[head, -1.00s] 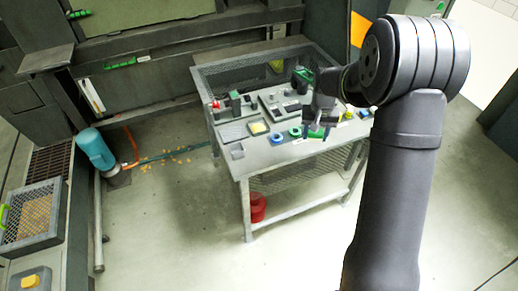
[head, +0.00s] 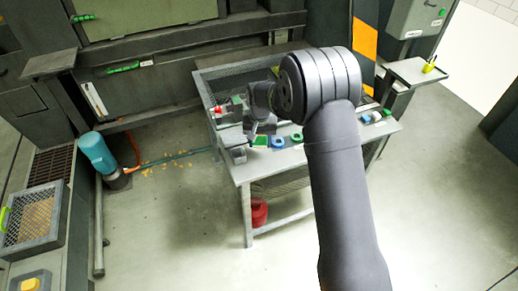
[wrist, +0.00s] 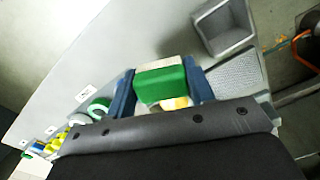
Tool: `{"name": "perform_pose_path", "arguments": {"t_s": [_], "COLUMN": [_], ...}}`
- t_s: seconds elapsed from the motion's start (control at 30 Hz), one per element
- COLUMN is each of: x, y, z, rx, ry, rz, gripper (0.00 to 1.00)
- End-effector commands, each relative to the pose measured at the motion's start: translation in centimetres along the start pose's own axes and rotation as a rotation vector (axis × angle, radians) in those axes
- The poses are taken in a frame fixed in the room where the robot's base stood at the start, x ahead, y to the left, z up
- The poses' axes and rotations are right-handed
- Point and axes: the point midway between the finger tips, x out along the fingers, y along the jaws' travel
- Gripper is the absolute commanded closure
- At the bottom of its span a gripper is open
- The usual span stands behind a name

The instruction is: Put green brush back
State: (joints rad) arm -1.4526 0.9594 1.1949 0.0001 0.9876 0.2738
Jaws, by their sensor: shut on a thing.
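The green brush (wrist: 160,84), a green block with a pale beige strip along its far side, sits between the two blue fingers of my gripper (wrist: 160,88) in the wrist view. The fingers are shut on it. In the head view, the green brush (head: 260,141) shows low over the left front part of the table (head: 258,168), with my gripper above it partly hidden by my arm. I cannot tell whether the brush touches the tabletop. A small grey open bin (wrist: 225,28) lies beyond and right of the brush; it is also at the table's front left (head: 238,155).
A grey textured mat (wrist: 235,75) lies right of my gripper. Green and blue rings (head: 297,137) (head: 277,142) stand right of the brush. Bare tabletop lies ahead in the wrist view. A red canister (head: 258,211) is under the table.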

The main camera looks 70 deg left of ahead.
Motion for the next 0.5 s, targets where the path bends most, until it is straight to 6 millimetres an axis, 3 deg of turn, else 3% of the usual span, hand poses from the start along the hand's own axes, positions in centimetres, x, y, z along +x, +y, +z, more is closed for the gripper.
{"name": "perform_pose_path", "arguments": {"t_s": [0.17, 0.37, 0.5], "x": [1.1, 3.9, 4.2], "y": [-0.4, -0.3, -0.3], "z": [-0.1, -0.1, -0.1], "rx": [0.001, 0.002, 0.002], "ry": [-0.002, 0.0, 0.002], "rz": [0.001, 0.001, 0.001], "gripper": [0.76, 0.76, 0.76]}}
